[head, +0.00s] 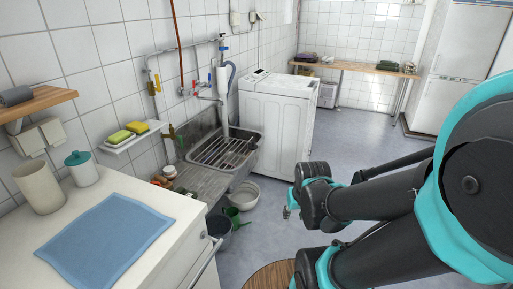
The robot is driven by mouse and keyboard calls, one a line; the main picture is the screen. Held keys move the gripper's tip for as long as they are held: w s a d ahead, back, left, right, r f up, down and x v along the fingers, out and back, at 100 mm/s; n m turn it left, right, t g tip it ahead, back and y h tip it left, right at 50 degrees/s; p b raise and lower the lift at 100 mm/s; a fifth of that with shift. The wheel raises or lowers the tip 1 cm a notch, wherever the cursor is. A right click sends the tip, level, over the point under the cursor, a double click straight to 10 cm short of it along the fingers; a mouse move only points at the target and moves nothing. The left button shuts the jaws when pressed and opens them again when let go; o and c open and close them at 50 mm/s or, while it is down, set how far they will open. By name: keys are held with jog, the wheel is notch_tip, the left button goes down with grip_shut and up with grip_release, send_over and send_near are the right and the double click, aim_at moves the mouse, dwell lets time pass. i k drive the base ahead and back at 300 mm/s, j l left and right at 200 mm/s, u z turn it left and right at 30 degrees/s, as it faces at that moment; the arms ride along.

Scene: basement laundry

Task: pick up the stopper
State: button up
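I cannot make out the stopper for certain. Several small items (164,179) lie on the ledge at the left end of the sink (228,150), too small to tell apart. My arm reaches in from the right side of the head view. My gripper (291,205) shows only as a small part at the arm's far end, over the floor to the right of the sink and buckets. It is apart from the ledge. Its fingers are too small and too hidden to show whether they are open or shut.
A white cabinet top with a blue cloth (108,240), a beaker (39,187) and a teal-lidded jar (82,168) is at front left. Buckets (243,194) stand below the sink. A washing machine (277,121) stands beyond it. Floor at centre right is clear.

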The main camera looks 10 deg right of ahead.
aim_at(252, 146)
jog(key=i+z, duration=0.25)
jog(key=i, duration=0.4)
jog(key=i+l+u, duration=0.1)
jog(key=i+u, duration=0.15)
jog(key=i, duration=0.3)
jog(key=i+l+u, duration=0.25)
jog(key=i, duration=0.25)
